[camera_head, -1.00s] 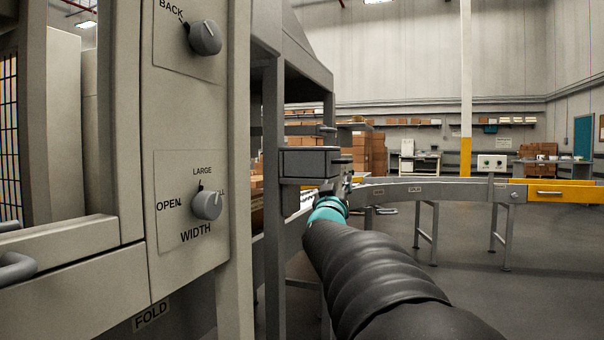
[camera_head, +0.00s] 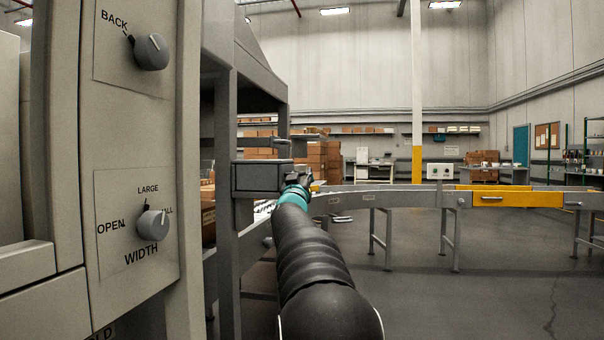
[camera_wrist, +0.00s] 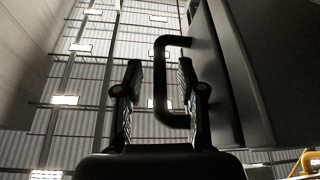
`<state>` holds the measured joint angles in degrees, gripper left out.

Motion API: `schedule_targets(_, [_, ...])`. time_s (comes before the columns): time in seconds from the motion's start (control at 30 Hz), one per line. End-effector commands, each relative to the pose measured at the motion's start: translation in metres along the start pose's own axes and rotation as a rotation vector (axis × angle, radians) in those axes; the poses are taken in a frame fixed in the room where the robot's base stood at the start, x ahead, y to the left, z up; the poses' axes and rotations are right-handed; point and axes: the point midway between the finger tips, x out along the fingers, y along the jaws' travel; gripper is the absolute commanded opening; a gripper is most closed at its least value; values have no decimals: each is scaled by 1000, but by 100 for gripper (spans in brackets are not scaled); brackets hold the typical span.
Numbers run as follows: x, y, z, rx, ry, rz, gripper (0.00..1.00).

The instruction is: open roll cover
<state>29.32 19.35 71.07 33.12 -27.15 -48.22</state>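A dark grey box-like cover (camera_head: 258,177) sticks out from the side of the grey machine in the head view. I take it to be the roll cover. My gripper (camera_head: 298,182) is at its right end, and the fingers are too small there to make out. In the wrist view, a dark C-shaped handle (camera_wrist: 159,75) stands out from a dark panel (camera_wrist: 232,75) on the right. My gripper (camera_wrist: 160,88) is open, with one finger on each side of the handle's bar. Gaps show between the bar and both fingers. Whether the cover is open cannot be told.
The machine's front panel (camera_head: 135,190) stands close on the left with a BACK knob (camera_head: 150,52) and a WIDTH knob (camera_head: 153,224). A conveyor (camera_head: 400,196) with a yellow section (camera_head: 517,197) runs across behind. The floor at the right is clear.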

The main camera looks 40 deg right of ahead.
Motion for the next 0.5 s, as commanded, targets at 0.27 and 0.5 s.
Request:
schedule_targets(0.27, [14,0,0,-1,0,-1,39])
schedule_targets(0.5, [14,0,0,-1,0,-1,39])
